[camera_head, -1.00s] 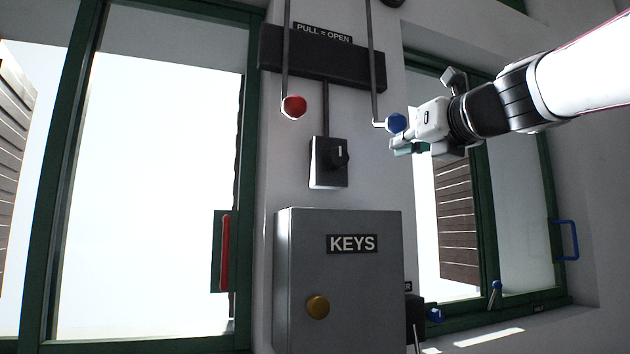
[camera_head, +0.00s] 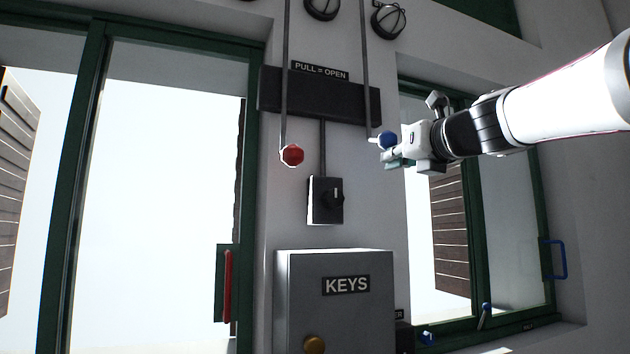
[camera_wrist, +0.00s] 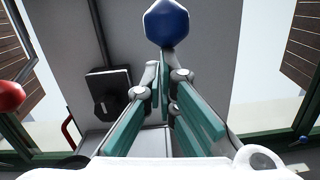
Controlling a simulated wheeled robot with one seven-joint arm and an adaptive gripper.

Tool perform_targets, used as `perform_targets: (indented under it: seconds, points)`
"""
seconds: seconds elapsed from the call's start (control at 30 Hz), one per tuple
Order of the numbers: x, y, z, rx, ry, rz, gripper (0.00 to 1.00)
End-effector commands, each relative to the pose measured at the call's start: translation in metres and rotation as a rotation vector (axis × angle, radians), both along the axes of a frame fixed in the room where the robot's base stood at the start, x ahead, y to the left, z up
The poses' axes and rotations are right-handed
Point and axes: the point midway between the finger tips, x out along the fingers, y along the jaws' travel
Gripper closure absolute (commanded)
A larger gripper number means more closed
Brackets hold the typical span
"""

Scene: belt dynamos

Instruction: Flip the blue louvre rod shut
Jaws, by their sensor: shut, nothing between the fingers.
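The blue louvre rod (camera_head: 366,75) is a thin dark rod hanging down the wall, with a blue faceted knob (camera_head: 387,139) at its lower end. The knob also shows at the top of the wrist view (camera_wrist: 168,22). My gripper (camera_head: 390,161) reaches in from the right, just under the blue knob. Its teal-padded fingers are shut and empty in the wrist view (camera_wrist: 162,75), with the knob just beyond their tips. I cannot tell whether the tips touch the knob. The blue knob sits higher than the red knob beside it.
A red knob (camera_head: 292,155) hangs on a similar rod to the left. Between them are a dark PULL = OPEN bar (camera_head: 320,93) and a black switch (camera_head: 325,200). A grey KEYS box (camera_head: 335,315) stands out below. Green-framed windows flank the wall.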

Motion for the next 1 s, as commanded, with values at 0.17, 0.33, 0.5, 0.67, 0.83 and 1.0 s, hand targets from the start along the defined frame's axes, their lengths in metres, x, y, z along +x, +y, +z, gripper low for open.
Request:
perform_targets:
  seconds: [0.17, 0.33, 0.5, 0.67, 0.83, 1.0]
  points:
    - [-0.004, 0.000, 0.024, 0.002, -0.003, 0.000, 1.00]
    - [-0.004, 0.000, 0.040, 0.001, -0.002, 0.001, 1.00]
    - [-0.003, 0.000, 0.049, 0.001, -0.003, -0.001, 1.00]
    - [-0.002, 0.000, 0.050, 0.001, -0.004, -0.001, 1.00]
    - [-0.001, 0.000, 0.049, 0.001, -0.004, 0.000, 1.00]
    - [-0.001, 0.001, 0.049, 0.001, -0.003, 0.000, 1.00]
